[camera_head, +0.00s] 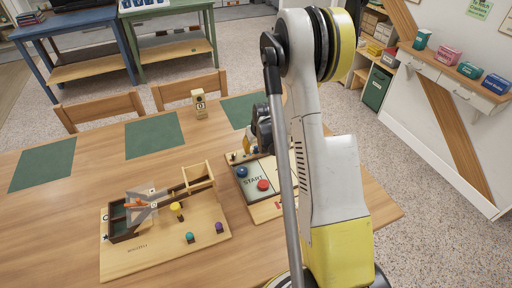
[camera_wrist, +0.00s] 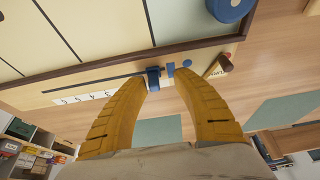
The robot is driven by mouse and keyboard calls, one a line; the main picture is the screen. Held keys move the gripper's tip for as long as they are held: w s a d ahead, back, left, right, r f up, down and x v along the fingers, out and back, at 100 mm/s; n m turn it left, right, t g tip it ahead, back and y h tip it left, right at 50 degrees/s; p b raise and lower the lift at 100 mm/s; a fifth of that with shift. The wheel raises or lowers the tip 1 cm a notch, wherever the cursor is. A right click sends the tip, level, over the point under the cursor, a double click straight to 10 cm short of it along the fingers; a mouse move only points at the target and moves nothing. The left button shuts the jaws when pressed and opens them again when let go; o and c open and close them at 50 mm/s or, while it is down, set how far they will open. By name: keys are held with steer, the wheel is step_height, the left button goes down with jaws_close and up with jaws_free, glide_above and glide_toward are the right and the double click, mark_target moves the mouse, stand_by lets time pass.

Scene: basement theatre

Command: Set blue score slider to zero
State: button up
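The game board (camera_head: 277,208) lies on the table, partly hidden behind my arm in the head view. The blue score slider (camera_wrist: 153,78) is a small dark blue block on the pale score strip (camera_wrist: 85,97) along the board's edge, in the wrist view. My gripper (camera_wrist: 160,78) has its two yellow fingers apart, with the slider between the tips, nearer the left finger. A gap shows on the slider's right; whether the left finger touches it I cannot tell. The strip's printed numbers are too small to read surely. In the head view my gripper is mostly hidden.
A blue disc (camera_head: 242,171) and a red disc (camera_head: 263,184) lie on the board. A wooden marble-style toy (camera_head: 150,250) stands to its left. A small wooden block figure (camera_head: 199,104) stands toward the table's far edge. Green mats (camera_head: 153,135) lie on the table; two chairs stand behind.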

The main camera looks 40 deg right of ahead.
steer(key=shift+s+d+r, duration=0.1)
steer(key=v, duration=1.2)
steer(key=shift+s, duration=0.1)
